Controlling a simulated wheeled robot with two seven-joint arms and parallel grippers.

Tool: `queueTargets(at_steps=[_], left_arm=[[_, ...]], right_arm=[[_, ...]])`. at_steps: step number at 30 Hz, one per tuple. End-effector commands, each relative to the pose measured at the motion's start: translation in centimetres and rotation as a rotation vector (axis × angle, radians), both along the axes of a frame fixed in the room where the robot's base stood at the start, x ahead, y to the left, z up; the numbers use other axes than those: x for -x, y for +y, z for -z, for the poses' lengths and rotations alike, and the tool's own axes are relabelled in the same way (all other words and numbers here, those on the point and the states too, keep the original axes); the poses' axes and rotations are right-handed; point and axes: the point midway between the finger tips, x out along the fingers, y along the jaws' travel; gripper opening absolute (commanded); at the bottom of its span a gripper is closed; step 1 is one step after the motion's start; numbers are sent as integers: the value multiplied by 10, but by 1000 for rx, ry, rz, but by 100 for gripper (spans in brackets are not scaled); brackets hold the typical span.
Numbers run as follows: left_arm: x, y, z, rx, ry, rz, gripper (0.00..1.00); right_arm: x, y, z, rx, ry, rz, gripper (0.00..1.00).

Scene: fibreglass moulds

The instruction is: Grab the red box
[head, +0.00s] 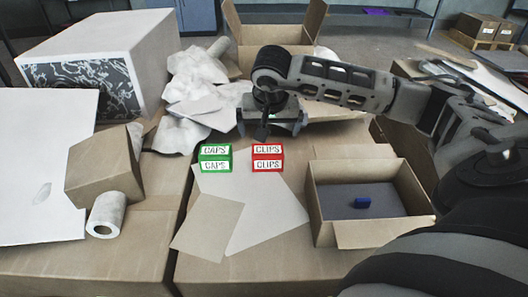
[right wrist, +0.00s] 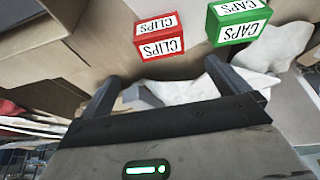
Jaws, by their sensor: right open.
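The red box (head: 267,158), labelled CLIPS, sits on the cardboard-covered table near the middle of the head view. It also shows at the top of the right wrist view (right wrist: 160,38). A green box (head: 216,158), labelled CAPS, stands just left of it in the head view, and to its right in the right wrist view (right wrist: 238,22). My right gripper (head: 270,130) is behind and above the red box in the head view. In the right wrist view its two fingers (right wrist: 165,85) are spread, with nothing held between them. My left gripper is not in view.
Flat sheets (head: 255,215) lie in front of the red box. Crumpled white material (head: 195,90), a white roll (head: 106,215) and a large white box (head: 150,50) are to the left.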

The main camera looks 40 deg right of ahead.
Motion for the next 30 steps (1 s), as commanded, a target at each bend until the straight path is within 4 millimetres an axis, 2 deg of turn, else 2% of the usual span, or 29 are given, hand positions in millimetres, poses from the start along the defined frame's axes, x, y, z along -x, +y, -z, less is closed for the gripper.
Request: queueTargets(at_steps=[1, 3, 9, 17, 21, 24, 30], left_arm=[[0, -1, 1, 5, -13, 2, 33], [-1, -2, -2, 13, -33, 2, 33], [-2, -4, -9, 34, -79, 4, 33], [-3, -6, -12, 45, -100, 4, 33], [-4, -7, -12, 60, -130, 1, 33], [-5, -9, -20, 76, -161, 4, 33], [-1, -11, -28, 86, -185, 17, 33]], right_arm=[[-3, -2, 15, -3, 6, 2, 100], [-7, -6, 30, -2, 6, 1, 100], [-19, -14, 63, -6, 2, 0, 100], [-25, -19, 80, -6, 1, -1, 100], [-30, -24, 101, -8, 2, 1, 100], [-34, -28, 114, -7, 3, 1, 100], [-38, -31, 122, -7, 0, 0, 100]])
